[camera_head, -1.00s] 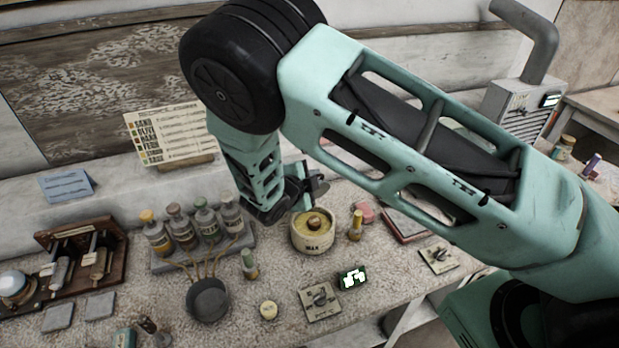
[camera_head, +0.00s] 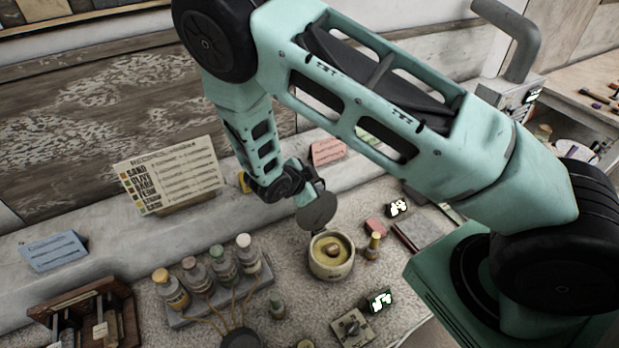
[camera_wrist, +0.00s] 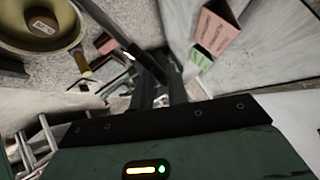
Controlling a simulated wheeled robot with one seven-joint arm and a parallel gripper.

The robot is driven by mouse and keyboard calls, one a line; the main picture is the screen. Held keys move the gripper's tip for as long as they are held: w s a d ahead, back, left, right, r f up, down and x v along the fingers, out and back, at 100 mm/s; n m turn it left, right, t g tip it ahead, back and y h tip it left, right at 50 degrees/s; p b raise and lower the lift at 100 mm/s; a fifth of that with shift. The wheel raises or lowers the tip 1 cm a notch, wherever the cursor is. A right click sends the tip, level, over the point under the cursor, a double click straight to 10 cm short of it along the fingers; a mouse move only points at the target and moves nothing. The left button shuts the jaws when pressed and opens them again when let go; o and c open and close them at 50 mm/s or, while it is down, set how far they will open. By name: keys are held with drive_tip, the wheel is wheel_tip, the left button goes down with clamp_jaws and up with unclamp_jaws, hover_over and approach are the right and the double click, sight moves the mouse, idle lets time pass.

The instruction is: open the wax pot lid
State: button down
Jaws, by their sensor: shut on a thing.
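The wax pot (camera_head: 331,270) is a cream round pot on the bench. Its top is uncovered, showing yellowish wax with a brown round piece in the middle. My gripper (camera_head: 306,198) is just behind and above the pot, shut on a dark grey round lid (camera_head: 319,212). The lid stands tilted up at the pot's back edge; I cannot tell whether it still touches the rim. In the wrist view the pot (camera_wrist: 75,36) is at the upper left, and the lid shows nearly edge-on (camera_wrist: 112,27) beside my fingers (camera_wrist: 160,88).
Several capped bottles (camera_head: 222,262) stand in a rack left of the pot. A small brass-coloured bottle (camera_head: 373,247) stands close on its right. A switch plate (camera_head: 352,327) and a lit display (camera_head: 380,300) lie in front. A card stand (camera_head: 172,180) is behind left.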

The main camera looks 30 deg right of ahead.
drive_tip(key=shift+s+d+f, duration=0.25)
drive_tip(key=c, duration=1.5)
unclamp_jaws()
drive_tip(key=shift+c, duration=0.2)
drive_tip(key=shift+a+r, duration=0.1)
drive_tip(key=shift+a, duration=0.15)
drive_tip(key=b+v, duration=0.3)
drive_tip(key=v, duration=1.4)
drive_tip(key=shift+w+r+b, duration=0.25)
drive_tip(key=shift+w+b, duration=0.05)
drive_tip(key=shift+b, duration=0.05)
